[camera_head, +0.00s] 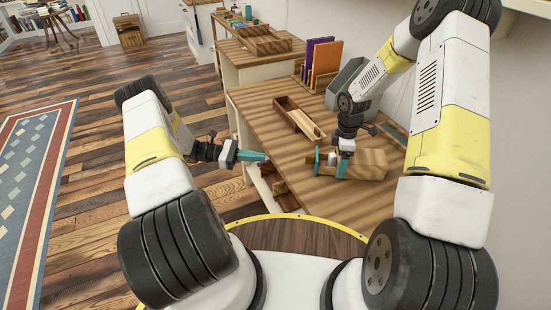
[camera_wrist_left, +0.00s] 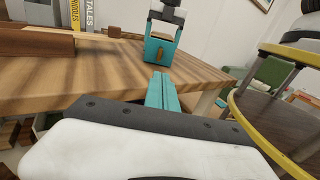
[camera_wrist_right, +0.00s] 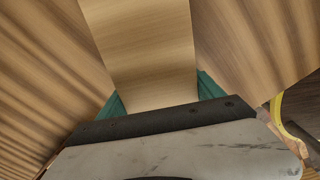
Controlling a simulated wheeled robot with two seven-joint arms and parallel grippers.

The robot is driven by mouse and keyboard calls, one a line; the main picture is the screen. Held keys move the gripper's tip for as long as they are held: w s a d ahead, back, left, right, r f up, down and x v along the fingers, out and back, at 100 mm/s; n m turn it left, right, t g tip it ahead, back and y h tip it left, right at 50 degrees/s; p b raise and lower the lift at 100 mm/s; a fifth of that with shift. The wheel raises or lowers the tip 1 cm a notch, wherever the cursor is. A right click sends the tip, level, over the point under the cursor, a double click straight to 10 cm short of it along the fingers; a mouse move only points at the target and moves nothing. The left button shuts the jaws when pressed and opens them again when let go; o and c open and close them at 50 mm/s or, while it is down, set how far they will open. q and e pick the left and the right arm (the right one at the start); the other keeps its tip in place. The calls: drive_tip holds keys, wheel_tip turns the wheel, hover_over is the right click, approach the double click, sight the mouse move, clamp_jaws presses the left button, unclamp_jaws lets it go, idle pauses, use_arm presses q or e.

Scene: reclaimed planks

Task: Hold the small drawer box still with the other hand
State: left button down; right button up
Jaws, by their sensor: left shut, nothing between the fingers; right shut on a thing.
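The small drawer box (camera_head: 368,164) is a pale wooden block lying on the table. A teal panel with a small brown piece on it shows at its left end in the left wrist view (camera_wrist_left: 160,50). My right gripper (camera_head: 338,160) is shut on the box from above, near that end. In the right wrist view the box's wooden top (camera_wrist_right: 145,50) runs between the teal fingers (camera_wrist_right: 160,97). My left gripper (camera_head: 252,156) is shut and empty, left of the box and apart from it, by the table's left edge. Its closed fingers show in the left wrist view (camera_wrist_left: 162,92).
A long wooden tray (camera_head: 292,112) lies behind the box. A grey bin (camera_head: 346,85) and upright purple and orange books (camera_head: 323,60) stand farther back. Bare tabletop (camera_head: 265,110) lies left of the tray. The round wood-topped part with a yellow rim is at the front.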

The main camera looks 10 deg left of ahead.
use_arm(q)
wheel_tip(320, 180, up, 3)
drive_tip(key=y, duration=0.3)
approach(315, 159)
drive_tip(key=f, duration=0.1)
drive_tip(key=d+f, duration=0.2)
drive_tip(key=shift+w+f, duration=0.2)
drive_tip(key=shift+f, duration=0.1)
drive_tip(key=shift+d, duration=0.5)
drive_tip(key=d, duration=0.6)
drive_tip(key=shift+w+d, duration=0.2)
drive_tip(key=shift+d, duration=0.35)
use_arm(e)
drive_tip(key=shift+a, duration=0.15)
